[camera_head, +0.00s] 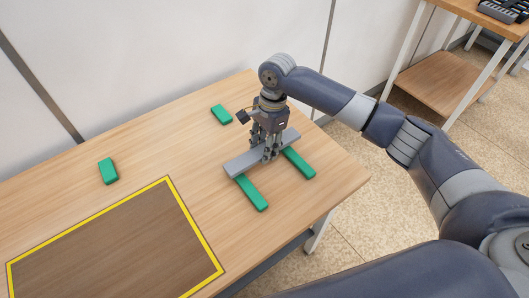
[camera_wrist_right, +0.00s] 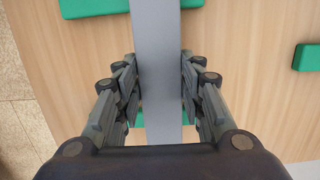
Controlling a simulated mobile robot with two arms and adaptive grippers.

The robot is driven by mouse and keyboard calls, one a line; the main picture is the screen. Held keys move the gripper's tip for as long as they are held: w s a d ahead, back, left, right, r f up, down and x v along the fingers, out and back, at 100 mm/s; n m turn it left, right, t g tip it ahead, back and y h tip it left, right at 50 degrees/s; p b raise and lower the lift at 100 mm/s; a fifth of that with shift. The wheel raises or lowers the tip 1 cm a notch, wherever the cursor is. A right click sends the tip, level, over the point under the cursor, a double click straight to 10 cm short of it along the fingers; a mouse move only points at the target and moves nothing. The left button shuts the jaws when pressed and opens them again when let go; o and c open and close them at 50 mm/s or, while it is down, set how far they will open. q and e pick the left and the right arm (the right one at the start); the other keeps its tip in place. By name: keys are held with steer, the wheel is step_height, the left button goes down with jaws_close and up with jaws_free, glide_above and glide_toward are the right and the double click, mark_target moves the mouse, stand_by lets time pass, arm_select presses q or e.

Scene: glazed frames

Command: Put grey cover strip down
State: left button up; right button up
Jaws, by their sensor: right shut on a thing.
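The grey cover strip (camera_head: 246,164) is a long flat bar on the right part of the table. It lies across, or just above, two green strips, one on the left (camera_head: 251,193) and one on the right (camera_head: 299,163); I cannot tell whether it touches them. My right gripper (camera_head: 269,157) points down and is shut on the strip near its middle. In the wrist view the fingers (camera_wrist_right: 161,95) press both sides of the strip (camera_wrist_right: 157,40), with green pieces showing beneath it. My left gripper is not in view.
Two small green blocks lie on the table, one at the back (camera_head: 221,115) and one at the left (camera_head: 108,171). A yellow-bordered dark area (camera_head: 120,245) fills the front left and is empty where visible. A wall stands behind; a shelved wooden bench (camera_head: 440,77) stands at the right.

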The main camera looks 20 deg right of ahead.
steer(key=shift+f, duration=1.5)
steer(key=shift+s+f, duration=0.1)
steer(key=o, duration=1.1)
